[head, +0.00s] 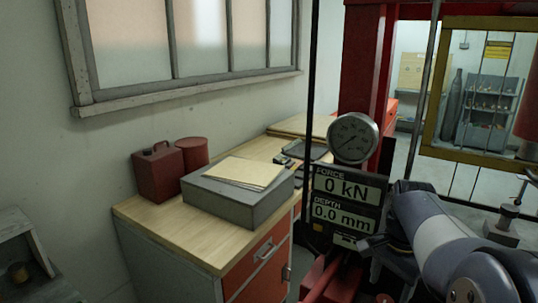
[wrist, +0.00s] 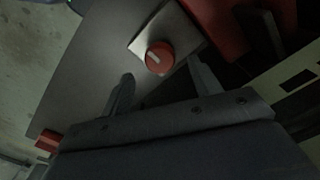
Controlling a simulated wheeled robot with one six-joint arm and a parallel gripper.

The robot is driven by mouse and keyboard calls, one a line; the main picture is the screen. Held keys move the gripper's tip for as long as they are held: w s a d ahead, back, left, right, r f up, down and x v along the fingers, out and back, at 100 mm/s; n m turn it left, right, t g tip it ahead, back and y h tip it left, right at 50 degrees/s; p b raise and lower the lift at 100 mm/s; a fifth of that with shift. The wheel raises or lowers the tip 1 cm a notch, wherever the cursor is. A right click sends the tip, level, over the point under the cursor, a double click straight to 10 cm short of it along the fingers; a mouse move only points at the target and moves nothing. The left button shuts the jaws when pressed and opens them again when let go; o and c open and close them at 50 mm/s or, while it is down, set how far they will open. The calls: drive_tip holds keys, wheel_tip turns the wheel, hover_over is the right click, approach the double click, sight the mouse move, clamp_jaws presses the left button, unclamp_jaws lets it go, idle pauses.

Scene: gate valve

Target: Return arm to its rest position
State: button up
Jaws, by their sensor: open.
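My arm (head: 440,238) reaches in from the lower right corner of the head view, in front of the press. My gripper (wrist: 160,70) shows in the wrist view with its two dark fingers spread apart and nothing between them. Just beyond the fingertips is a round red knob (wrist: 158,58) with a pale mark, on a light square plate. I cannot tell the gap between fingers and knob. In the head view the gripper end is dark and partly hidden by the arm, below the display panel (head: 347,199) reading 0 kN and 0.0 mm.
A round gauge (head: 353,137) sits above the panel, beside a red upright (head: 368,60). A yellow-framed guard (head: 433,95) stands at right. A wooden-topped bench (head: 150,220) at left carries a grey box (head: 237,205) and red cans (head: 158,173).

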sight(385, 300)
wheel_tip(385, 300, down, 4)
drive_tip(key=shift+f, duration=0.1)
idle(0.6)
